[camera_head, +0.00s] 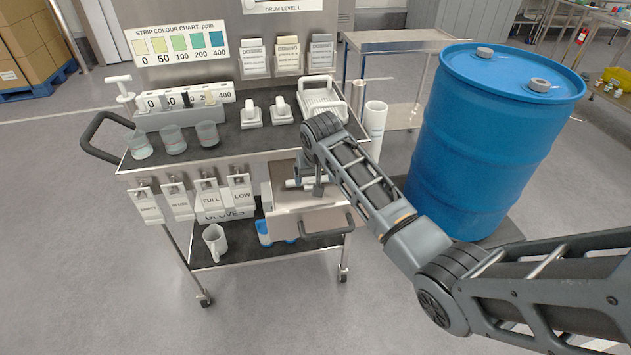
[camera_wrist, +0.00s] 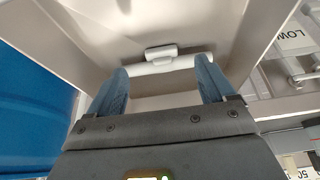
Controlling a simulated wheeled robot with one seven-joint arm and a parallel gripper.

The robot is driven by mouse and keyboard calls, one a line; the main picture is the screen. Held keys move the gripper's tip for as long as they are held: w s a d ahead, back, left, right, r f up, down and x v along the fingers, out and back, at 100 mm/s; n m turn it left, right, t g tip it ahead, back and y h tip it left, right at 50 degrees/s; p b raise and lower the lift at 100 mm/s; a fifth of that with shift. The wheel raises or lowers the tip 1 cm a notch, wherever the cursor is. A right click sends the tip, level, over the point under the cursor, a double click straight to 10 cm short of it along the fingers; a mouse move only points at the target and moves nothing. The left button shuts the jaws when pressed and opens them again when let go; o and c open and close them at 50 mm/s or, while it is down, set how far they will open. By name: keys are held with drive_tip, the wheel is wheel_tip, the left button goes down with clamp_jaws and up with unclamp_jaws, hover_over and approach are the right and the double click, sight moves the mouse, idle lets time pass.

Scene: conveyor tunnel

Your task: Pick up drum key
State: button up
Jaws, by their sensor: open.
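The drum key (camera_wrist: 168,65) appears to be the pale bar with a short block at its middle, lying in the open drawer (camera_wrist: 88,45) of the cart. In the head view the pale bar (camera_head: 296,183) shows partly, beneath my gripper (camera_head: 309,181). In the wrist view my gripper (camera_wrist: 160,66) is open, with one blue-grey finger towards each end of the bar. The bar lies across the gap between the fingertips. Nothing is held. Whether the fingers touch the bar cannot be told.
The steel cart (camera_head: 236,158) carries cups, a strip colour chart (camera_head: 180,45) and white tools on top. Hanging tags (camera_head: 210,198) are left of the drawer. A white jug (camera_head: 215,242) stands on the lower shelf. A large blue drum (camera_head: 485,140) stands right, close to my arm.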

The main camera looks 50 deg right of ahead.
sight(311, 182)
drive_tip(key=shift+x, duration=2.7)
drive_tip(key=c, duration=1.2)
